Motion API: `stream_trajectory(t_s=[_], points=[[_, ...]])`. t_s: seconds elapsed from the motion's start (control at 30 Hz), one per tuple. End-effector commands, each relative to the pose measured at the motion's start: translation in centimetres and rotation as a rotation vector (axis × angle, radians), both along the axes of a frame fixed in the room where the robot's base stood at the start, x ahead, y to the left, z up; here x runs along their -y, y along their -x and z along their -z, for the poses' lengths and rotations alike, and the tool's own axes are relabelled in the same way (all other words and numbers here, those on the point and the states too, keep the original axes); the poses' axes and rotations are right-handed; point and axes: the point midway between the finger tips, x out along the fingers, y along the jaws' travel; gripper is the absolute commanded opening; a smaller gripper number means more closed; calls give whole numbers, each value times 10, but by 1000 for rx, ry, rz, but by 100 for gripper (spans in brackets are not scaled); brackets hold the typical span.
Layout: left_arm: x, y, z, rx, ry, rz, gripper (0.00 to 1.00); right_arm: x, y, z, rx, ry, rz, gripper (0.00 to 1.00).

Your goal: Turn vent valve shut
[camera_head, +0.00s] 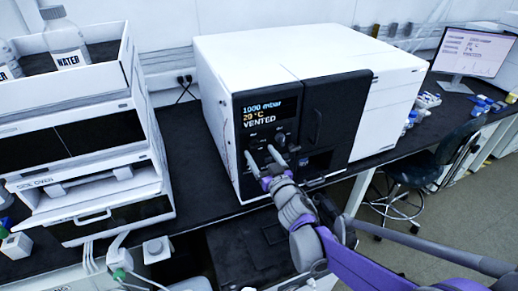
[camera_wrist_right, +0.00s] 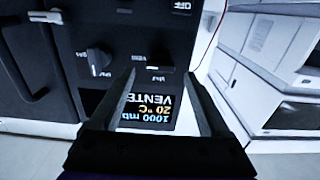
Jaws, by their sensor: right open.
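The vent valve (camera_wrist_right: 152,68) is a small dark knob on the black front panel of the white oven, with tiny labels beside it, one reading like "VENT". In the right wrist view, which is upside down, it lies between the fingertips of my right gripper (camera_wrist_right: 161,76). The fingers stand wide apart with nothing held; contact with the knob cannot be told. In the head view my right gripper (camera_head: 260,153) is at the panel below the display (camera_head: 262,113), which reads "1000 mbar", "20 °C" and "VENTED". My left gripper is not seen.
A second knob (camera_wrist_right: 98,62) with a white mark sits beside the valve. The oven's dark door (camera_head: 335,115) is to the right. A stacked instrument (camera_head: 85,150) with a water bottle (camera_head: 66,42) stands left. Dark bench top lies between them.

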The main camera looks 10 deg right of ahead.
Motion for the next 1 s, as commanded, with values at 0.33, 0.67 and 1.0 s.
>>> stream_trajectory(t_s=[0.33,0.67,1.0], points=[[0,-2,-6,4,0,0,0,-4,-21,0,0,-1,1,80],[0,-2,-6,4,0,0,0,-4,-21,0,-1,-1,1,55],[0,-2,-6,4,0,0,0,-4,-21,0,-1,-1,1,0]])
